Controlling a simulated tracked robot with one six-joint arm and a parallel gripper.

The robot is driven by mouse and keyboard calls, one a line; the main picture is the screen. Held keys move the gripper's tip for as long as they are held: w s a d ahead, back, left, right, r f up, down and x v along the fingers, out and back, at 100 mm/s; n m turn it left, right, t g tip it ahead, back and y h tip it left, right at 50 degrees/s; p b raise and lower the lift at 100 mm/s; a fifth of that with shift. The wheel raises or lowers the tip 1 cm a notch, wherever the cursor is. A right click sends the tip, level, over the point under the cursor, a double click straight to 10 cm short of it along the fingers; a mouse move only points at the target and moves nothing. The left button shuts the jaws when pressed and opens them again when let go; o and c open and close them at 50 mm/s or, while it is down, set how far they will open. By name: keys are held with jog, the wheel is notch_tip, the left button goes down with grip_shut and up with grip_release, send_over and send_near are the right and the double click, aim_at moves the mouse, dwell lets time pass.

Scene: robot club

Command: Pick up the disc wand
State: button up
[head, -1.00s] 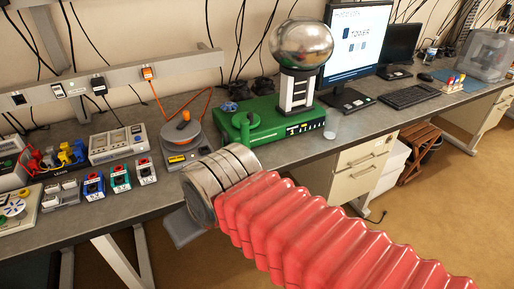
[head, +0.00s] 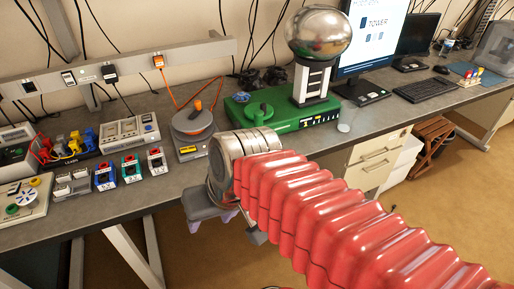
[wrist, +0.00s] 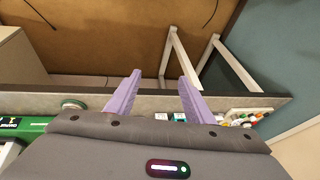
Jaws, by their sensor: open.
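No thing in view is plainly the disc wand. The closest match is a grey disc with an upright orange handle (head: 193,118), resting on a yellow-fronted grey device on the bench; an orange cord runs from this device to the wall strip. My gripper (head: 212,222) hangs in front of the bench edge, below the devices, mostly hidden by my wrist. In the wrist view, its purple fingers (wrist: 157,92) are apart with nothing between them.
The green machine (head: 300,124) carries a large silver sphere (head: 318,36) on a column. Several small coloured boxes (head: 131,167) and a grey meter (head: 130,130) stand at the left. The front bench strip (head: 110,203) is bare.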

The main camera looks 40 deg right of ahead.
jog(key=w+d+m+t+y, duration=0.2)
jog(key=w+m+t+y, duration=0.15)
jog(key=w+m, duration=0.4)
jog(key=w+d+m+t+y, duration=0.2)
jog(key=w+m+y, duration=0.2)
jog(key=m, duration=0.7)
jog(key=w+d+m+t+h, duration=0.1)
jog(key=d+m+t+h, duration=0.7)
jog(key=d+m, duration=0.7)
jog(key=d+h, duration=0.1)
jog(key=d, duration=1)
jog(key=shift+w, duration=0.4)
jog(key=shift+m, duration=0.25)
